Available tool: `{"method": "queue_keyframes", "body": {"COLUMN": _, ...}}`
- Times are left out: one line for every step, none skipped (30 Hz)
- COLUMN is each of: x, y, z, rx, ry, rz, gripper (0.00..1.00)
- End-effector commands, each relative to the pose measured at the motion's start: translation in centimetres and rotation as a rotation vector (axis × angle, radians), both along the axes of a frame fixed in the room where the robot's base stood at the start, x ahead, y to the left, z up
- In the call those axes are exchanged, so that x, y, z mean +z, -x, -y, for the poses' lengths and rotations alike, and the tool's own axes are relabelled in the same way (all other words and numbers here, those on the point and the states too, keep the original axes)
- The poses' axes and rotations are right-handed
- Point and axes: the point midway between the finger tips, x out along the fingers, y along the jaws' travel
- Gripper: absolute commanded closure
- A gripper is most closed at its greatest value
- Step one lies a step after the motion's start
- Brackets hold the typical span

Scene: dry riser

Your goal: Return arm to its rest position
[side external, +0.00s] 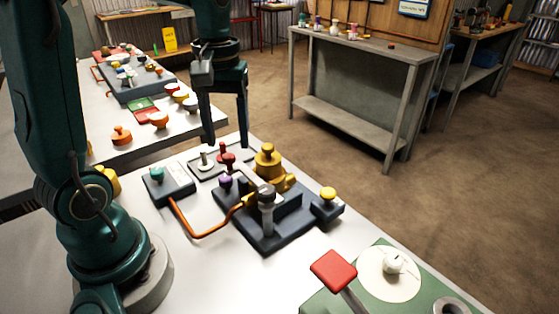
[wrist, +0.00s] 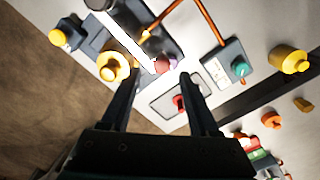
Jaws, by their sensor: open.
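My gripper (side external: 226,144) hangs pointing down above the far side of the white worktable (side external: 180,248). Its two fingers are apart and nothing shows between them. The height of the fingertips above the table is hard to tell.
A teal-knobbed block (side external: 168,188) stands left, joined to the fixture by an orange pipe (side external: 193,236). A green board (side external: 372,256) with a red paddle (side external: 333,270) lies front right. A second table (side external: 130,147) holds more parts.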

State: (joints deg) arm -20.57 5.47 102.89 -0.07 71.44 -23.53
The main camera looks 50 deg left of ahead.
Motion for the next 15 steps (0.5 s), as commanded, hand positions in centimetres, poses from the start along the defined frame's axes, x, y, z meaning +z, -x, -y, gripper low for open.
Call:
{"method": "queue_keyframes", "body": {"x": 0.6, "y": -0.1, "z": 0.0, "rx": 0.0, "ry": -0.001, "rz": 0.004, "gripper": 0.38}}
{"method": "queue_keyframes", "body": {"x": 0.9, "y": -0.1, "z": 0.0, "rx": 0.0, "ry": -0.001, "rz": 0.004, "gripper": 0.38}}
{"method": "queue_keyframes", "body": {"x": 1.2, "y": -0.1, "z": 0.0, "rx": 0.0, "ry": -0.001, "rz": 0.004, "gripper": 0.38}}
{"method": "queue_keyframes", "body": {"x": 1.4, "y": -0.1, "z": 0.0, "rx": 0.0, "ry": -0.001, "rz": 0.004, "gripper": 0.38}}
{"method": "queue_keyframes", "body": {"x": 1.6, "y": -0.1, "z": 0.0, "rx": 0.0, "ry": -0.001, "rz": 0.004, "gripper": 0.38}}
{"method": "queue_keyframes", "body": {"x": 1.8, "y": 0.0, "z": 0.0, "rx": 0.0, "ry": -0.001, "rz": 0.002, "gripper": 0.38}}
{"method": "queue_keyframes", "body": {"x": 1.8, "y": 0.0, "z": 0.0, "rx": 0.0, "ry": 0.0, "rz": 0.001, "gripper": 0.38}}
{"method": "queue_keyframes", "body": {"x": 1.9, "y": 0.0, "z": 0.0, "rx": 0.0, "ry": 0.0, "rz": 0.001, "gripper": 0.38}}
{"method": "queue_keyframes", "body": {"x": 1.9, "y": 0.0, "z": 0.0, "rx": 0.0, "ry": 0.0, "rz": 0.001, "gripper": 0.38}}
{"method": "queue_keyframes", "body": {"x": 1.9, "y": 0.0, "z": 0.0, "rx": 0.0, "ry": 0.0, "rz": 0.001, "gripper": 0.38}}
{"method": "queue_keyframes", "body": {"x": 1.9, "y": 0.0, "z": 0.0, "rx": 0.0, "ry": 0.0, "rz": 0.001, "gripper": 0.38}}
{"method": "queue_keyframes", "body": {"x": 1.9, "y": 0.0, "z": 0.0, "rx": 0.0, "ry": 0.0, "rz": 0.001, "gripper": 0.38}}
{"method": "queue_keyframes", "body": {"x": 1.9, "y": 0.0, "z": 0.0, "rx": 0.0, "ry": 0.0, "rz": 0.001, "gripper": 0.38}}
{"method": "queue_keyframes", "body": {"x": 1.9, "y": 0.0, "z": 0.0, "rx": 0.0, "ry": 0.0, "rz": 0.001, "gripper": 0.38}}
{"method": "queue_keyframes", "body": {"x": 1.9, "y": 0.0, "z": 0.0, "rx": -0.001, "ry": 0.001, "rz": 0.001, "gripper": 0.38}}
